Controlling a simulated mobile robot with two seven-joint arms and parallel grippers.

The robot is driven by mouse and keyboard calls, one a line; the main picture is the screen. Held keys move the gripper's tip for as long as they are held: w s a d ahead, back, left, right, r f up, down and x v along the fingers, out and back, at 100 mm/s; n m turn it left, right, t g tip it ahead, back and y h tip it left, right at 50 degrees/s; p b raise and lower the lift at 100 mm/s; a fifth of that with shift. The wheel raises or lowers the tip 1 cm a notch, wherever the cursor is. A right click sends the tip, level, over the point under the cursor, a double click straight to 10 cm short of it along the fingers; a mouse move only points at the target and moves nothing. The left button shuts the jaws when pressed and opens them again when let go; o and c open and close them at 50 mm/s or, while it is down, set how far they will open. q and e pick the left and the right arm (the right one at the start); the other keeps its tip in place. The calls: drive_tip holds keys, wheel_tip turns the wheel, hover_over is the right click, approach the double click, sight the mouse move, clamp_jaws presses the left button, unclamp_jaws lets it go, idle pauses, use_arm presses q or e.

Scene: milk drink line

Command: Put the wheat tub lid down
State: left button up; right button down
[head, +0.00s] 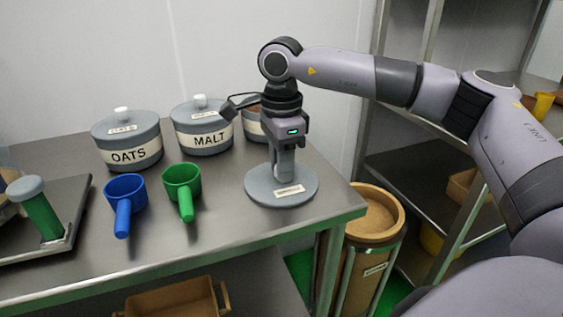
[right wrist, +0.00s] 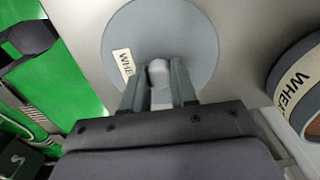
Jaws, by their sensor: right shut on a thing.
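The wheat tub lid (head: 262,196) is a round grey disc with a small label, at the right end of the steel table. In the right wrist view the lid (right wrist: 200,45) shows part of its label and its pale knob (right wrist: 158,72). My right gripper (head: 284,172) points straight down over the lid and is shut on its knob. The lid looks level and at or very near the table top; I cannot tell if it touches. The open wheat tub (head: 252,128) stands behind my right gripper, partly hidden; it also shows in the right wrist view (right wrist: 296,85). My left gripper is not in view.
Lidded OATS (head: 128,153) and MALT (head: 206,139) tubs stand at the back. A blue scoop (head: 125,190) and a green scoop (head: 182,180) lie in the middle. A dark tray (head: 75,190) is at left. A brown-topped bin (head: 370,215) stands beyond the table's right edge.

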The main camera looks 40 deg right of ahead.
drive_tip(key=c, duration=0.9)
unclamp_jaws()
wheel_tip(320, 180, up, 12)
drive_tip(key=shift+r+p, duration=0.1)
drive_tip(key=shift+p, duration=0.85)
